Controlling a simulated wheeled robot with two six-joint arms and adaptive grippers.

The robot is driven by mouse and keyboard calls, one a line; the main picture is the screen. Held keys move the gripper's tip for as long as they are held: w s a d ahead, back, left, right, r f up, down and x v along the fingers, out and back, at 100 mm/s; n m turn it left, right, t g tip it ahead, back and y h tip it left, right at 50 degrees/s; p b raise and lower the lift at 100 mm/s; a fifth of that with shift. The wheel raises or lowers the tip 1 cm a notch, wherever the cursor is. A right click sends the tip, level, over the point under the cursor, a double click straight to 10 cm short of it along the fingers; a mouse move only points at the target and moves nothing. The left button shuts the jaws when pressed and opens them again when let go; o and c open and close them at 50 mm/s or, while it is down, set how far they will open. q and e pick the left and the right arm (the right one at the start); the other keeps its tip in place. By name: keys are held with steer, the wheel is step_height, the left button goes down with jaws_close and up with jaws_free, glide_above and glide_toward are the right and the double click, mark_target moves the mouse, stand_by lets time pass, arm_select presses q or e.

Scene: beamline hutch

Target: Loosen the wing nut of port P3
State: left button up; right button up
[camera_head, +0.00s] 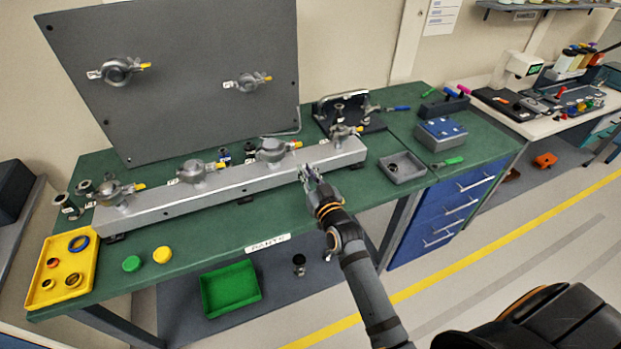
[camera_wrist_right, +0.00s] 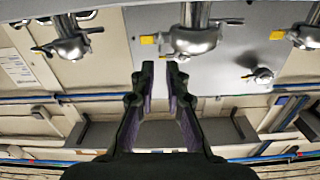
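The grey rail (camera_head: 232,181) on the green bench carries several metal clamps, each with a yellow wing-nut tab. Port labels are too small to read; the third clamp from the left (camera_head: 272,149) may be P3, with its yellow tab (camera_head: 296,145) pointing right. My right gripper (camera_head: 309,174) is at the rail's front edge, right of that clamp. In the right wrist view, which looks upside down, the gripper (camera_wrist_right: 161,68) has its fingers slightly apart with nothing between them. The tips are near a yellow tab (camera_wrist_right: 149,39) beside a large clamp (camera_wrist_right: 196,39), apparently not touching. My left gripper is not in view.
A grey upright panel (camera_head: 190,75) with two clamps stands behind the rail. A grey tray (camera_head: 402,168) is right of the gripper; a yellow tray (camera_head: 86,262) holding rings is far left.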

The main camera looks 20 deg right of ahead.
steer(key=s, duration=0.3)
steer(key=shift+s, duration=0.2)
steer(key=s+d+f+n+g+h, duration=0.1)
steer(key=s+d+f+g, duration=0.1)
steer(key=s+f+g, duration=0.45)
steer(key=s+d+f+g, duration=0.1)
steer(key=s+f+g, duration=0.15)
steer(key=s, duration=0.75)
steer(key=s+d+f+n+g+h, duration=0.1)
steer(key=s+d+f+g, duration=0.1)
steer(key=s+f+g, duration=0.35)
steer(key=s+d+f+g, duration=0.1)
steer(key=s+f, duration=0.1)
steer(key=f, duration=1)
steer(key=s+d+f, duration=0.1)
steer(key=s+f, duration=0.1)
steer(key=f, duration=1)
steer(key=s+d+f+m+g, duration=0.1)
steer(key=s+f, duration=1.5)
steer(key=s, duration=0.3)
steer(key=shift+f+y, duration=0.3)
steer(key=shift+f, duration=0.05)
